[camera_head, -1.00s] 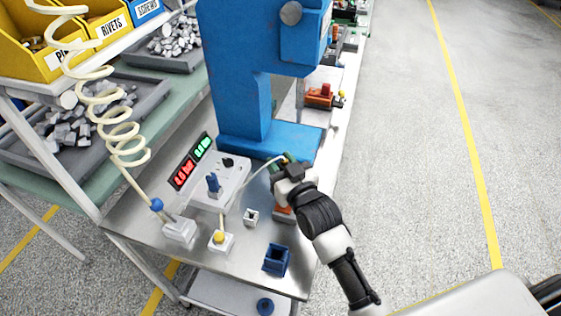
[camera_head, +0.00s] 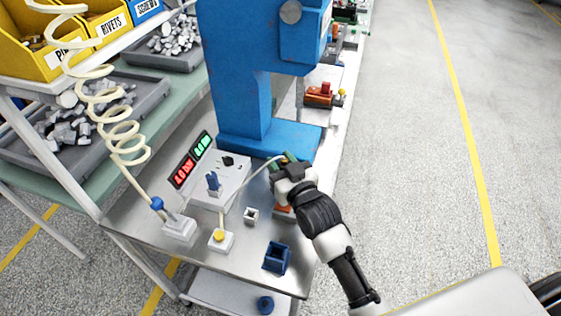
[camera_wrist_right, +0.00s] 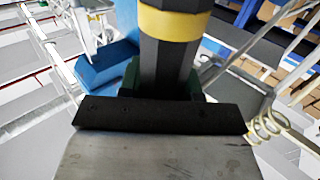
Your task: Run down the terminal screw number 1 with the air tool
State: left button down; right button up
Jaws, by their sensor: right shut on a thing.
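My right gripper (camera_head: 287,166) is shut on the air tool, over the near right part of the metal bench top. In the right wrist view the tool (camera_wrist_right: 172,50) is a dark, faceted body with a yellow band, standing between the fingers. A thin pale hose runs from the tool's side to the white control box (camera_head: 232,178). An orange block (camera_head: 284,213) shows partly below my right gripper; the gripper and wrist cover the rest. I cannot make out terminal screw number 1. My left gripper is not in view.
A blue press (camera_head: 240,90) stands just behind my right gripper. Open floor lies to the right.

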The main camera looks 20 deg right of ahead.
jog(key=shift+f, duration=0.25)
dwell(0.4)
jog(key=shift+s+f, duration=0.1)
jog(key=shift+f, duration=0.15)
dwell(0.6)
jog(key=shift+p, duration=0.4)
dwell(0.5)
notch_tip(320, 180, up, 8)
jog(key=p, duration=0.7)
jog(key=shift+f, duration=0.2)
